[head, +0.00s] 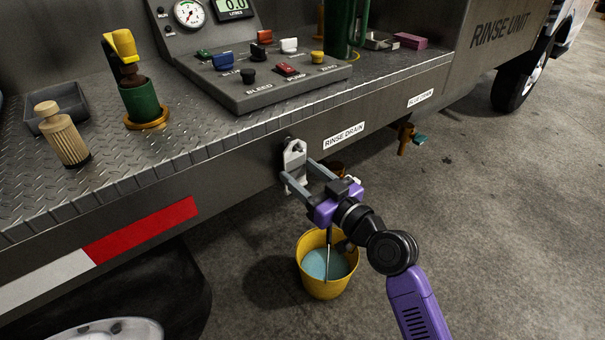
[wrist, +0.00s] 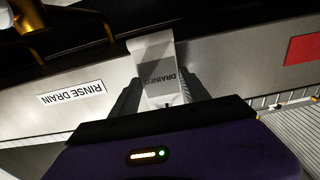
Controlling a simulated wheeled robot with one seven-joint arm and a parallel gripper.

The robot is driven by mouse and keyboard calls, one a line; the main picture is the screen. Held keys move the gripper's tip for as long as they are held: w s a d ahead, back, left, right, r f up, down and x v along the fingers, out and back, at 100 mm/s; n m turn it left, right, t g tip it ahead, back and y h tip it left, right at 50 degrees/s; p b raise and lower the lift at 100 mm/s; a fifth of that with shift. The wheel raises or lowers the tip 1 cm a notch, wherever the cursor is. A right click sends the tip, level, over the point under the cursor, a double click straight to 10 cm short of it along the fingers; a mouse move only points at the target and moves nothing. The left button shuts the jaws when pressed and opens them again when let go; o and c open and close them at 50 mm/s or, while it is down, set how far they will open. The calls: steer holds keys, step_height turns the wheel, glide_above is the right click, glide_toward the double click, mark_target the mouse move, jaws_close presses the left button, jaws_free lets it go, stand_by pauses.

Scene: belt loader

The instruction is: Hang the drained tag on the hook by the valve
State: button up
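The drained tag (head: 294,157) is a pale plate against the truck's side panel, left of the RINSE DRAIN label. Its top is at a small dark hook (head: 289,140), and it looks to hang there, though the contact is too small to be sure. In the wrist view the tag (wrist: 155,72) appears upside down, with DRAINED readable. My gripper (head: 298,170) has its two fingers spread, one on each side of the tag. I see no clear grip on it. The brass drain valve (head: 337,168) is partly hidden behind my gripper.
The RINSE DRAIN label (head: 344,136) is right of the tag. A yellow bucket (head: 312,285) of bluish liquid stands on the floor below my gripper. A second brass valve (head: 405,138) is farther right. The diamond-plate deck (head: 200,155) edge overhangs above. Open floor lies to the right.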

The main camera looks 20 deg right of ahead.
steer(key=o, duration=0.5)
steer(key=b+v, duration=0.1)
steer(key=v, duration=0.6)
steer(key=shift+s+d+b, duration=0.25)
steer(key=shift+s+b, duration=0.1)
steer(key=shift+b, duration=0.05)
